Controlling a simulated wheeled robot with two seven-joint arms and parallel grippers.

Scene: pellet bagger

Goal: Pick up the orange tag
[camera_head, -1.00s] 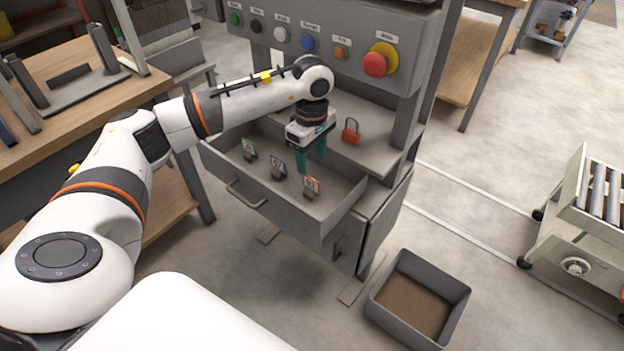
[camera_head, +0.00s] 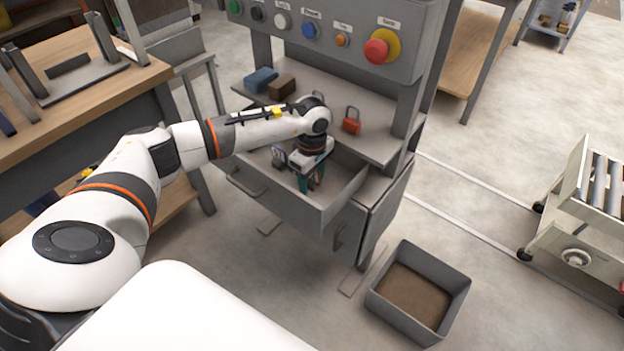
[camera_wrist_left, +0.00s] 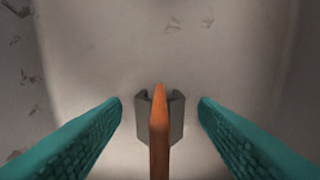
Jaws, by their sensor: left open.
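The orange tag (camera_wrist_left: 159,132) stands edge-on in a small grey holder (camera_wrist_left: 176,118) in the left wrist view. My left gripper (camera_wrist_left: 161,103) is open, with one teal finger on each side of the tag and a visible gap on both sides. In the head view, my left gripper (camera_head: 312,183) points down into the open drawer (camera_head: 322,213) and largely hides the orange tag. Another tag (camera_head: 279,156) stands in the drawer to the left of the gripper. The green tag seen earlier is hidden behind my arm. My right gripper is not in view.
A shelf above the drawer holds a red padlock (camera_head: 351,125), a blue block (camera_head: 261,80) and a brown block (camera_head: 282,87). A button panel (camera_head: 330,35) is above. A grey bin (camera_head: 443,323) stands on the floor at the right.

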